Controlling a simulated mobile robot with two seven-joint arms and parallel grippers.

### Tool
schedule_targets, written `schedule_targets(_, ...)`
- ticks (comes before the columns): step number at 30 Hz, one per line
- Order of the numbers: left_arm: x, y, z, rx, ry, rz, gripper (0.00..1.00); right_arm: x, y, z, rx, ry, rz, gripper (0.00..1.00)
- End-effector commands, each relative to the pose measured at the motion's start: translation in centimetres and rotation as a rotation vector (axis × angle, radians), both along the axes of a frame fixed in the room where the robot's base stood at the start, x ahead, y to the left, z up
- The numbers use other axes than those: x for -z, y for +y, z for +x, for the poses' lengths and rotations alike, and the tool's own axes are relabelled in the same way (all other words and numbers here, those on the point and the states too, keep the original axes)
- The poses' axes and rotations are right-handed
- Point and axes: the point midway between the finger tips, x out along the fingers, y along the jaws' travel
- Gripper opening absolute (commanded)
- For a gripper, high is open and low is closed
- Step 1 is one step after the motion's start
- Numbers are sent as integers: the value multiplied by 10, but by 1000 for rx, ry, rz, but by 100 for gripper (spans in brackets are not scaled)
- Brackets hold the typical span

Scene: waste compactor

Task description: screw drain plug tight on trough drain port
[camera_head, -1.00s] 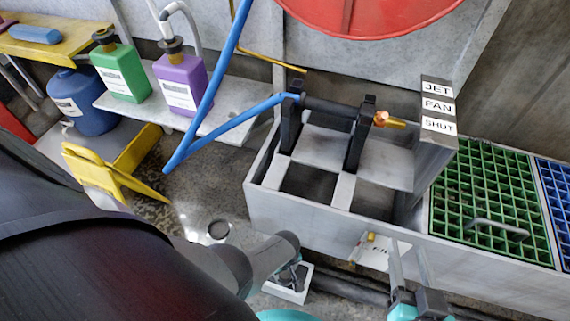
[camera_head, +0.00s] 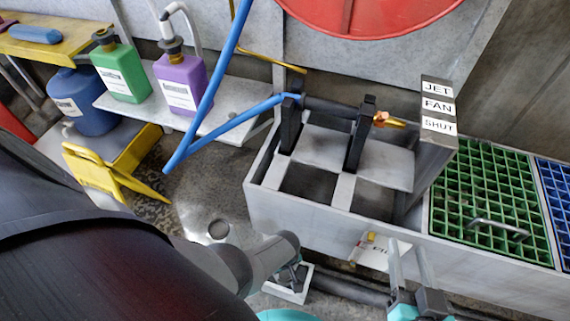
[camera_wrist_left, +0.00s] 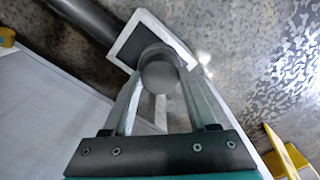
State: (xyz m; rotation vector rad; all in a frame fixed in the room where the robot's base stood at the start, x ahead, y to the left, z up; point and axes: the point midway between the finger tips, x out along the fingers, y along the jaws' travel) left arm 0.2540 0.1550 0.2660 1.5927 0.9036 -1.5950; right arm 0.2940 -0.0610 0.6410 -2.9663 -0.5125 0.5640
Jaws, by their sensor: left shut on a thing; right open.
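My left gripper (camera_head: 292,277) is low beside the trough (camera_head: 320,222), mostly hidden by my own arm in the head view. In the left wrist view, its fingers (camera_wrist_left: 159,78) are shut on a round dark grey piece with a flat face, which looks like the drain plug (camera_wrist_left: 158,72). A white-rimmed square box (camera_wrist_left: 126,42) is behind the plug. I cannot make out the drain port or whether the plug's thread is engaged. My right gripper (camera_head: 410,263) is open and empty in front of the trough.
A dark pipe (camera_head: 345,286) runs along the floor by the box. A small labelled card (camera_head: 378,253) hangs on the trough front. A green grate (camera_head: 480,195) is at right. A yellow stand (camera_head: 115,172) and bottles are at left.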

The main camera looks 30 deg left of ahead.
Motion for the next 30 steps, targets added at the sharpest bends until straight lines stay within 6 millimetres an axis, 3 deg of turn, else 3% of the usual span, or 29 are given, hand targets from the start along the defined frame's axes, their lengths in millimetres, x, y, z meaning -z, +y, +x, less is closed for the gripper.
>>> schedule_targets(9, 0, 0, 0, 355, 0, 1, 0, -1, 0, 0, 0, 0, 0, 50)
schedule_targets(23, 0, 0, 0, 439, 0, 1, 0, -1, 0, 0, 0, 0, 0, 50)
schedule_targets(30, 0, 1, 0, 704, 0, 2, 0, -2, 0, 0, 0, 0, 0, 50)
